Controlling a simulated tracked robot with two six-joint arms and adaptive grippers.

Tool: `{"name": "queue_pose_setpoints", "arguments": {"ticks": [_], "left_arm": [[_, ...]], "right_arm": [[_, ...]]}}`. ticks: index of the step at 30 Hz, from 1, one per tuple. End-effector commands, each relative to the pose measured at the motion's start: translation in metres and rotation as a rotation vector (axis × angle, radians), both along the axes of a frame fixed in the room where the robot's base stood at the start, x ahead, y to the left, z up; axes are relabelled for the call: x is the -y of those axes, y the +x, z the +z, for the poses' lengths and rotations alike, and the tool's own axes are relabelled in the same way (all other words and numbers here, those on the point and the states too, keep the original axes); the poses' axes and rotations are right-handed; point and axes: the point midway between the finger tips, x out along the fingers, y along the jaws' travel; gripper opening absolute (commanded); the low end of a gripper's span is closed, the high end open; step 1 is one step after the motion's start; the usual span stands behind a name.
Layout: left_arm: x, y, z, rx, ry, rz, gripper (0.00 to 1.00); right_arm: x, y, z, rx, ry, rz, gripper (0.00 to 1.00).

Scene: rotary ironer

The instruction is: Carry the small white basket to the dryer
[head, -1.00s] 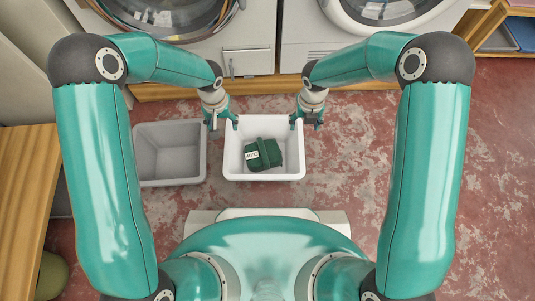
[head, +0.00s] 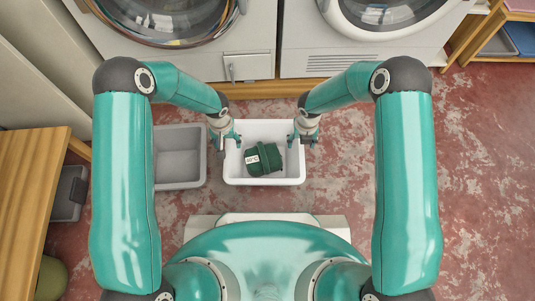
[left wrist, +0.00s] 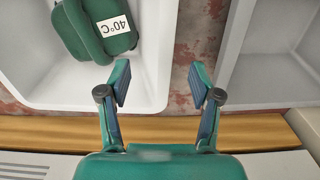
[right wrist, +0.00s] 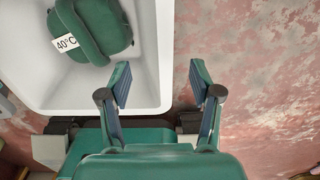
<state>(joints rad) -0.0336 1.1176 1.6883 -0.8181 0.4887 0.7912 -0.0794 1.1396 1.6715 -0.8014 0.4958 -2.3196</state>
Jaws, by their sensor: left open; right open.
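The small white basket (head: 265,181) stands on the floor in front of the machines. A dark green bundle (head: 265,160) with a white "40°C" label lies in it. My left gripper (head: 226,142) is open at the basket's left rim, and my right gripper (head: 302,140) is open at its right rim. In the left wrist view, the basket rim (left wrist: 166,60) lines up with the gap between the open fingers (left wrist: 160,85). The right wrist view shows the same at the other rim (right wrist: 165,60), with open fingers (right wrist: 160,85). I cannot tell whether any finger touches the basket.
A grey basket (head: 180,186) stands close on the left, partly behind my left arm. Two front-loading machines, left (head: 165,20) and right (head: 380,14), stand behind. A wooden table (head: 30,175) is at the left and a shelf (head: 490,40) at the back right. The right floor is clear.

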Motion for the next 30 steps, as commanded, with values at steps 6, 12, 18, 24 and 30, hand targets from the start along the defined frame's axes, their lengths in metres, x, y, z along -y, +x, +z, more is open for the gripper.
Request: {"name": "queue_pose_setpoints", "arguments": {"ticks": [6,12,18,24,30], "left_arm": [[0.000,-0.001,-0.042,-0.003,0.000,0.001,0.64],[0.000,0.000,-0.065,0.000,-0.001,0.001,0.64],[0.000,0.000,-0.073,0.001,-0.001,0.000,0.64],[0.000,0.000,-0.073,0.001,-0.001,0.000,0.64],[0.000,0.000,-0.073,0.000,-0.001,0.000,0.39]], "right_arm": [[0.000,-0.001,-0.042,-0.002,0.000,0.000,0.64],[0.000,0.000,-0.065,-0.001,0.000,-0.001,0.64],[0.000,0.000,-0.073,0.001,0.000,-0.001,0.64],[0.000,0.000,-0.073,0.001,0.000,-0.001,0.64],[0.000,0.000,-0.073,0.001,0.000,-0.001,0.39]]}}
